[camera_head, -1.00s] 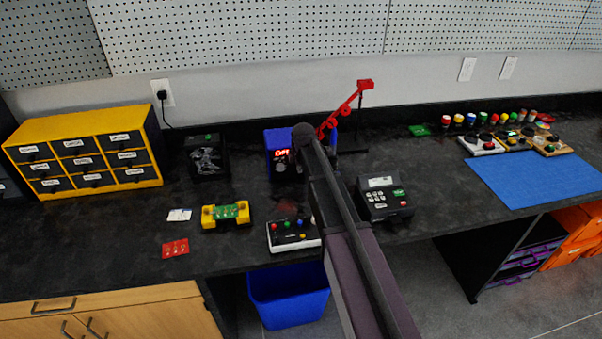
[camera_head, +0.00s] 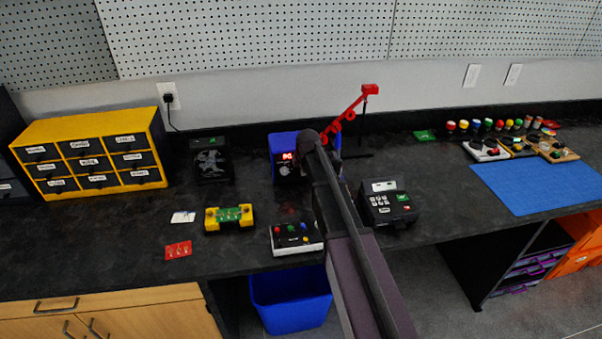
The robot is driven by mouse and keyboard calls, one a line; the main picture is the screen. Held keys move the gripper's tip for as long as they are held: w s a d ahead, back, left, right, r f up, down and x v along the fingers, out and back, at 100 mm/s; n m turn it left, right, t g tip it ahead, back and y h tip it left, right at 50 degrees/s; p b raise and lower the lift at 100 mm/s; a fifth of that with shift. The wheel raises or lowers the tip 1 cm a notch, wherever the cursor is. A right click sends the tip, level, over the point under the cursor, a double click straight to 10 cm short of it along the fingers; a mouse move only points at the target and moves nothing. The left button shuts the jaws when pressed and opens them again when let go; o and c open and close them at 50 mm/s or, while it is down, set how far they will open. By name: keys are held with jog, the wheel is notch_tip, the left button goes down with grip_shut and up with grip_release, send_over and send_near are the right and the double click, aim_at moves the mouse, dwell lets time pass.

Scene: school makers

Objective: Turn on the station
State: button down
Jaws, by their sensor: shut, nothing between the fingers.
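The station is a blue box (camera_head: 281,140) with a lit red display (camera_head: 287,157) on its dark front. It stands at the back of the black bench, left of a red coiled holder (camera_head: 348,109). My arm comes up from the bottom and its dark rounded joint covers the right part of the station's front. The display shows short red characters that look like digits, partly cut off by the arm. My gripper is hidden behind the arm, so its contact with the station cannot be seen.
A black keypad device (camera_head: 388,203) stands right of my arm. A white board with coloured buttons (camera_head: 297,239) and a yellow holder with a green circuit board (camera_head: 229,217) stand in front. A yellow drawer cabinet (camera_head: 88,124) is left. A blue mat (camera_head: 540,186) lies right.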

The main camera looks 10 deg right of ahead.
jog(key=shift+a, duration=0.25)
jog(key=shift+d+r, duration=0.1)
jog(key=shift+r, duration=0.1)
jog(key=shift+w+d+r+p, duration=0.1)
jog(key=shift+d+r+p, duration=0.05)
jog(key=shift+r+p, duration=0.55)
jog(key=shift+f, duration=0.1)
